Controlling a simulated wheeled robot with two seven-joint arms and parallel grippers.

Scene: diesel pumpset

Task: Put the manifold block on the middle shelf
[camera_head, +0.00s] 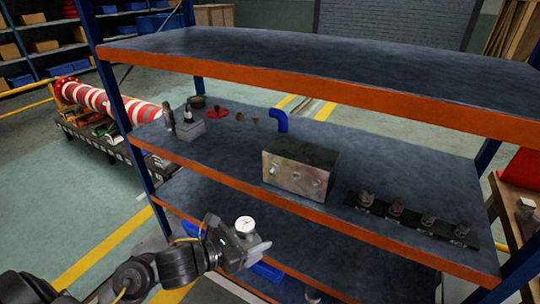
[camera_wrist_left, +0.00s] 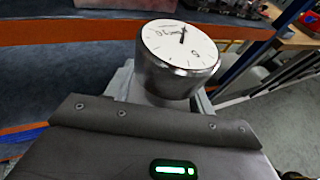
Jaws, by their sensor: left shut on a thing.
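My left gripper (camera_head: 250,257) is in front of the shelf rack, below the front edge of the middle shelf (camera_head: 235,165). It is shut on a round gauge (camera_head: 245,223) with a white dial and metal body. In the left wrist view the gauge (camera_wrist_left: 180,50) stands tilted between the pale fingers, dial up; its lower part is hidden. A boxy metal block (camera_head: 297,172) with round ports on its front, perhaps the manifold block, sits mid-shelf near the front edge. I cannot tell for certain that it is that block. My right gripper is not in view.
A blue elbow pipe (camera_head: 279,120) stands behind the block. A dark strip with several fittings (camera_head: 397,210) lies right. The orange-edged top shelf (camera_head: 300,82) overhangs. Bare shelf lies left of the block.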

